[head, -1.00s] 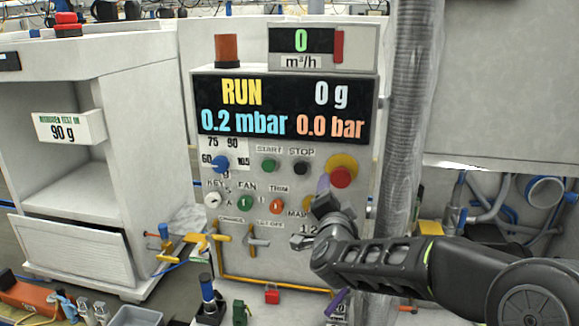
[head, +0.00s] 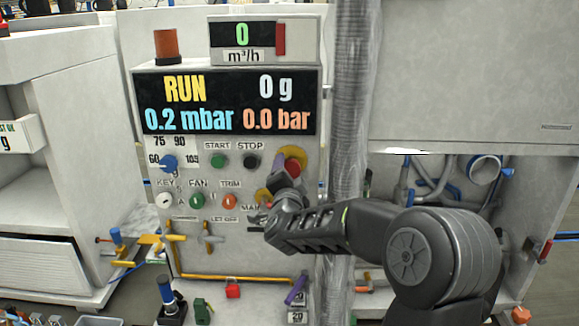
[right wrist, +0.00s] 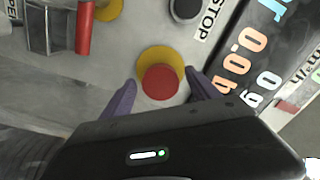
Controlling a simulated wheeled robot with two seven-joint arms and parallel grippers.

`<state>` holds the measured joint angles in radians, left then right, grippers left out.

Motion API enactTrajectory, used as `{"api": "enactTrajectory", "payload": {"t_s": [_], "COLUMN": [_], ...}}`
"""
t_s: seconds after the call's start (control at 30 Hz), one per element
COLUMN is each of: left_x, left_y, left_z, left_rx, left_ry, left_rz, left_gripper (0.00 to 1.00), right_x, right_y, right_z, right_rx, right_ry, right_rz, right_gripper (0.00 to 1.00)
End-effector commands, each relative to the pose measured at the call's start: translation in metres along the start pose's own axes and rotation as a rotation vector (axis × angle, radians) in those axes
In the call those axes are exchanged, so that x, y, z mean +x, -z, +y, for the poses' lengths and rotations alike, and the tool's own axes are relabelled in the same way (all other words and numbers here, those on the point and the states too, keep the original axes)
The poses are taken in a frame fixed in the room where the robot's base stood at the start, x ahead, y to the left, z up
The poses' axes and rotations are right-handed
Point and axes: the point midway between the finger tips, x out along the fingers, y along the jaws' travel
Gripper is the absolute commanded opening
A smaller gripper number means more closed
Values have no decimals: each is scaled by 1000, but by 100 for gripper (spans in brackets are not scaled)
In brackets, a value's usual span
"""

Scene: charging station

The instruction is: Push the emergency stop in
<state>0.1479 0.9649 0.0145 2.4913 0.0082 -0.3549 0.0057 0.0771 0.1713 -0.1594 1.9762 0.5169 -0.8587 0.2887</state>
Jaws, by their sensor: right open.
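The emergency stop is a red mushroom button on a yellow disc (head: 293,165), at the right side of the control panel, right of the black STOP button (head: 250,161). My right gripper (head: 287,174) is in front of it and hides its lower left part in the head view. In the right wrist view the red button (right wrist: 160,82) shows whole, between the two purple fingertips, which are apart on either side of it. The right gripper is open with nothing held. I cannot tell whether the fingers touch the panel. My left gripper is not in view.
The panel (head: 150,225) also has a green START button (head: 218,161), several knobs and a display (head: 225,103) reading RUN. A grey ribbed column (head: 348,100) stands just right of the emergency stop, behind my right arm. Yellow valve handles (head: 160,240) stick out lower left.

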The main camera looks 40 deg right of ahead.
Motion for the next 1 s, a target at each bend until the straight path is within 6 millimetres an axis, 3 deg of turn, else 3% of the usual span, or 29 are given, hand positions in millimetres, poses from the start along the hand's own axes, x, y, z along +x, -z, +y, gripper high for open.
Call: {"api": "enactTrajectory", "payload": {"t_s": [0.17, 0.47, 1.0], "left_x": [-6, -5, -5], "left_y": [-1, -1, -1], "left_z": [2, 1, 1], "left_rx": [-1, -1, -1], "left_ry": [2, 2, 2], "left_rz": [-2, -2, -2], "left_gripper": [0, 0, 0], "right_x": [16, 18, 18], "right_y": [0, 0, 0], "right_z": [0, 0, 0], "right_rx": [-2, -1, -1], "right_ry": [0, 0, 1], "right_rz": [-1, -1, -1], "right_gripper": [70, 69, 25]}}
